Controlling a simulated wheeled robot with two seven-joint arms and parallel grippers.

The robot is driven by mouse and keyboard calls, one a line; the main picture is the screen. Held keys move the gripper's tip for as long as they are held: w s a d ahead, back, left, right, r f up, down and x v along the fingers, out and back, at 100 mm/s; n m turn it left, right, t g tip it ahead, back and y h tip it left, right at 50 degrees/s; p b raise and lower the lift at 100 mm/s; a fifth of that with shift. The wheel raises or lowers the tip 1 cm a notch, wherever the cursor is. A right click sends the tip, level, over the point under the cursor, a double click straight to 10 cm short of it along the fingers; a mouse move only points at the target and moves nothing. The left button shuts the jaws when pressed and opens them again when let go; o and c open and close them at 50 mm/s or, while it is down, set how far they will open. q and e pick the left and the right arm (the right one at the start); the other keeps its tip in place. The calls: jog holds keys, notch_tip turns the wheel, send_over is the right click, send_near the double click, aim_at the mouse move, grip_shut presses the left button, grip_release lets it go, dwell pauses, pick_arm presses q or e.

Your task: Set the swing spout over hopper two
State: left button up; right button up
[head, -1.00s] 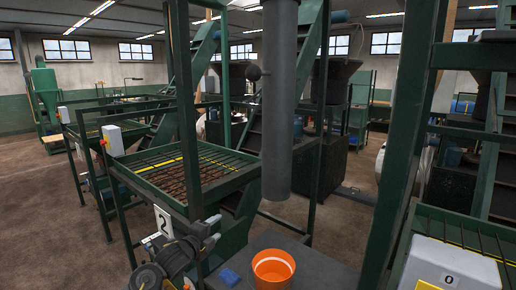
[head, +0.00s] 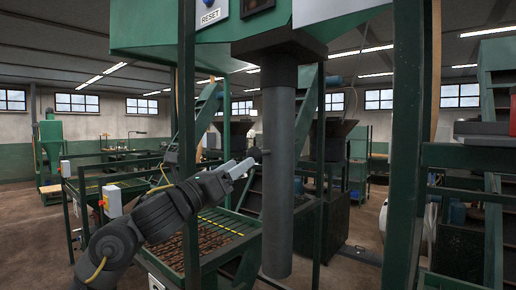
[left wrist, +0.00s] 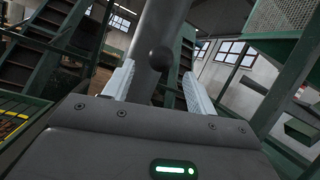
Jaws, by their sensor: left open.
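The swing spout (head: 278,180) is a dark grey vertical pipe hanging from a green housing; its lower end is at the right of hopper two's grate in the head view. A round knob on a short stub sticks out of its left side. My left gripper (head: 242,167) is beside the pipe at knob height. In the left wrist view the knob (left wrist: 160,59) shows between the two open fingers, with the spout (left wrist: 158,25) behind it; contact cannot be told. Hopper two (head: 212,248) is a green-framed grated tray, partly hidden by my left arm. My right gripper is not in view.
A green post (head: 187,100) stands left of the spout and another (head: 405,150) to its right. The green housing (head: 205,35) with a RESET label is overhead. Another grated hopper (head: 112,190) lies further left. Stairs and machines fill the background.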

aim_at(259, 151)
pick_arm(q)
jog(key=p+x, duration=0.3)
jog(key=x, duration=0.4)
jog(key=shift+d+r, duration=0.2)
jog(key=shift+w+d+r+p, duration=0.1)
jog(key=shift+w+d+p, duration=0.25)
jog(key=shift+w, duration=0.1)
grip_shut()
jog(key=shift+a, duration=0.15)
